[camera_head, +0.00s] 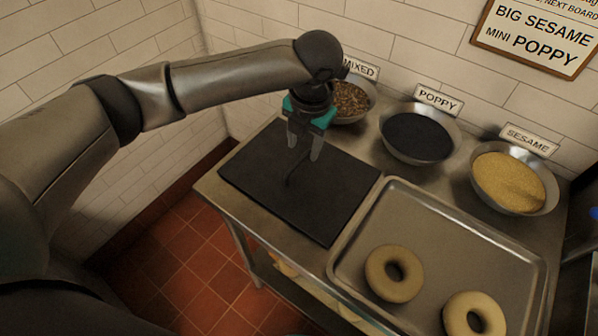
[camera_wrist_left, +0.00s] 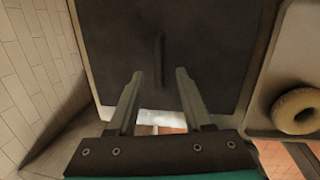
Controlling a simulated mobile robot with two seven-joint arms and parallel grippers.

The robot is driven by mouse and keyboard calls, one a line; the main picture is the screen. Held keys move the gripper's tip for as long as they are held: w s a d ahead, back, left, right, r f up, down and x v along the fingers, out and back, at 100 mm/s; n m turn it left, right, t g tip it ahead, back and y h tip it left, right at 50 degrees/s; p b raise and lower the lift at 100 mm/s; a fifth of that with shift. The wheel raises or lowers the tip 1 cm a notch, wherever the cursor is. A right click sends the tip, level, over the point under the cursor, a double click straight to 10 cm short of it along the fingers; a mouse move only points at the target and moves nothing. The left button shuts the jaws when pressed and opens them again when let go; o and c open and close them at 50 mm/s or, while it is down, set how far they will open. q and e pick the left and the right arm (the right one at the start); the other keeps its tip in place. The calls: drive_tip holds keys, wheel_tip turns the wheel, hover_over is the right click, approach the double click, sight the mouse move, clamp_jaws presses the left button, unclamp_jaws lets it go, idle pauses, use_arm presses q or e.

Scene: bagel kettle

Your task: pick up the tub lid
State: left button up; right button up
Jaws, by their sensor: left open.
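The tub lid appears to be the flat dark rectangular panel (camera_head: 335,205) at the left end of the steel counter, with a thin dark raised strip, like a handle (camera_head: 291,178), near its middle. In the left wrist view the dark lid (camera_wrist_left: 215,45) fills the upper middle, and its handle (camera_wrist_left: 158,60) runs upright in the picture. My left gripper (camera_head: 304,155) is above the lid, pointing down, open and empty. Its fingertips (camera_wrist_left: 160,73) show on either side of the handle's lower end; the exact height gap is unclear. My right gripper is not in view.
A metal tray (camera_head: 445,235) with two bagels (camera_head: 393,273) lies right of the lid. Bowls of mixed seeds (camera_head: 350,101), poppy (camera_head: 417,136) and sesame (camera_head: 509,182) stand behind, against the tiled wall. A lettered board (camera_head: 540,35) hangs on the wall.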

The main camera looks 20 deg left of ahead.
sight(299, 161)
use_arm(q)
drive_tip(key=f, duration=0.2)
drive_tip(key=a+f+b, duration=0.1)
drive_tip(key=f, duration=0.2)
drive_tip(key=shift+w, duration=0.1)
drive_tip(key=shift+c, duration=0.3)
clamp_jaws()
idle(1.0)
